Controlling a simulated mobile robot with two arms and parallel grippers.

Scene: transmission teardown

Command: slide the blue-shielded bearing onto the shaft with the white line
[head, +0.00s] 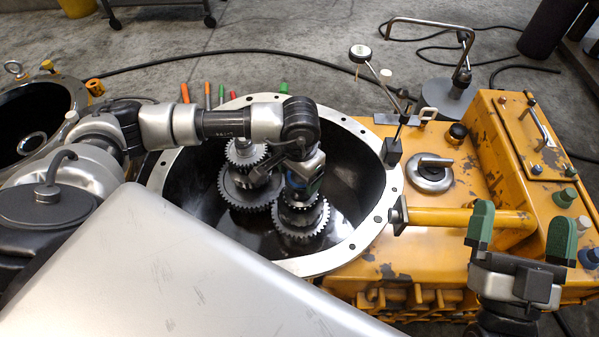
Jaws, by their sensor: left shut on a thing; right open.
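The open housing (352,247) holds two gear shafts. The left gear stack (250,190) stands beside the right gear stack (301,222). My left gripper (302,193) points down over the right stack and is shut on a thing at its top. A small blue patch (314,187) shows at the fingers; it may be the blue-shielded bearing, mostly hidden by the gripper. I cannot see a white line on either shaft, nor whether the held thing is around the shaft. My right gripper (521,235) is open and empty at the lower right, fingers up.
A round metal part (430,173) lies on the yellow casing (370,275). Colored-handled tools (207,93) stand behind. Another round housing (75,100) is at left.

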